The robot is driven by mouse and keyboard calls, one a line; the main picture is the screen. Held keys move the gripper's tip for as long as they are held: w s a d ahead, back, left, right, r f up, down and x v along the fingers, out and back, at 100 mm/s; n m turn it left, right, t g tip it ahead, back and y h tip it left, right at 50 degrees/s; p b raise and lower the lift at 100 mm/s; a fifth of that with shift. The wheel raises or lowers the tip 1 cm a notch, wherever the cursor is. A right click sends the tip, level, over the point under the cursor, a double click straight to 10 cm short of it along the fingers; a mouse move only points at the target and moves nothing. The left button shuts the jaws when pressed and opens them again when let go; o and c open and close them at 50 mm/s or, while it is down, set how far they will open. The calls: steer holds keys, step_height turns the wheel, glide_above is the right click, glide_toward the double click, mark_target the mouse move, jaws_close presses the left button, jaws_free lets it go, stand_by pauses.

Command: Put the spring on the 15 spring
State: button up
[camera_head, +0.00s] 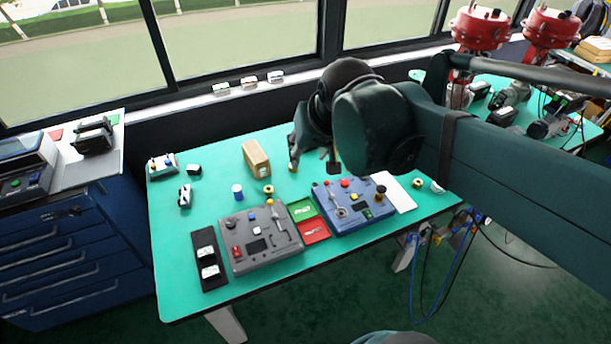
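I cannot pick out a spring or a "15 spring" mark for certain at this size. Small round parts on the green table include a blue-and-white cylinder (237,191), a dark-and-yellow spool-like part (268,190) and another small part (417,183) at the right. My gripper (313,164) points down over the back middle of the table, behind the blue device (348,207). Its two fingers look spread apart, with nothing visible between them. My dark arm comes in from the right and hides part of the table's back right.
A grey device (261,240) stands front left, with a black tray (209,262) beside it. Green (302,209) and red (313,231) trays lie between the devices. A tan box (256,159) stands at the back. A white sheet (394,194) lies right. The table's left front is clear.

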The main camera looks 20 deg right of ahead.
steer(key=s+a+f+n+t, duration=0.1)
steer(key=s+a+f+n, duration=0.1)
steer(key=s, duration=0.5)
steer(key=shift+a+f+n, duration=0.35)
steer(key=shift+f+n, duration=0.05)
steer(key=shift+f, duration=0.25)
